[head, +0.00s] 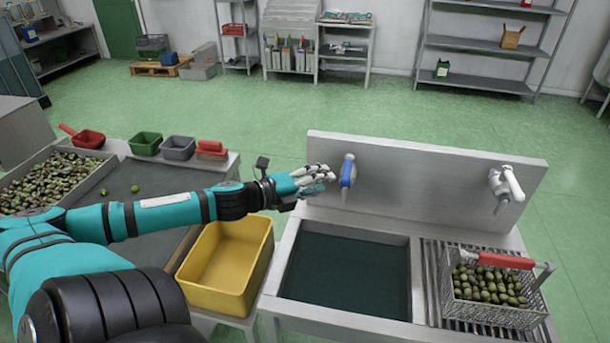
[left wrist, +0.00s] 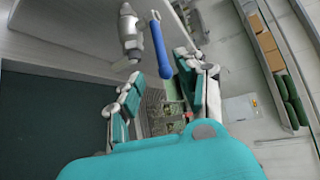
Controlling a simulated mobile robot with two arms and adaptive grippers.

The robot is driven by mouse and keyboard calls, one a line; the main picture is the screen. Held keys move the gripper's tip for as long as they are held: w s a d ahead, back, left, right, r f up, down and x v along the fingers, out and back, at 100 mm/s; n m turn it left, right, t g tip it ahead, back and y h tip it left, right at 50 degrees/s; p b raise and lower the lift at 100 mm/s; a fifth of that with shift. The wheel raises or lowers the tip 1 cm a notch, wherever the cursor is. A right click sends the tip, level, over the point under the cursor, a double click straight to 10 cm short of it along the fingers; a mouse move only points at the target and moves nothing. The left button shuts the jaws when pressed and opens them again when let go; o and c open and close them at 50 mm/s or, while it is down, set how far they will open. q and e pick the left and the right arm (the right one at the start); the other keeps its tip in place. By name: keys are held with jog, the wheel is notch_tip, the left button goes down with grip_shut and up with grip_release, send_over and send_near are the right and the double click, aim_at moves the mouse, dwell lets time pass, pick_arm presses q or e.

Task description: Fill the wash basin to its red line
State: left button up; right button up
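The wash basin (head: 288,284) is a steel sink in the middle of the head view. Its inside looks dark teal; I cannot make out a red line or a clear water edge. A tap with a blue lever (head: 347,172) is on the backsplash above it, and no stream of water shows. The tap's blue lever also shows in the left wrist view (left wrist: 160,46), just beyond my fingers. My left gripper (head: 328,178) is close to the left of this tap. My right gripper is not in view.
A second, white tap (head: 506,184) is further right. A wire basket (head: 497,314) of olives with a red handle stands on the ribbed drainboard. A yellow tub (head: 218,290) is left of the basin. The sorting table (head: 150,178) with olives and small bins lies under my left arm.

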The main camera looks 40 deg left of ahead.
pick_arm(q)
jog(key=shift+v, duration=1.9)
jog(key=shift+d, duration=0.1)
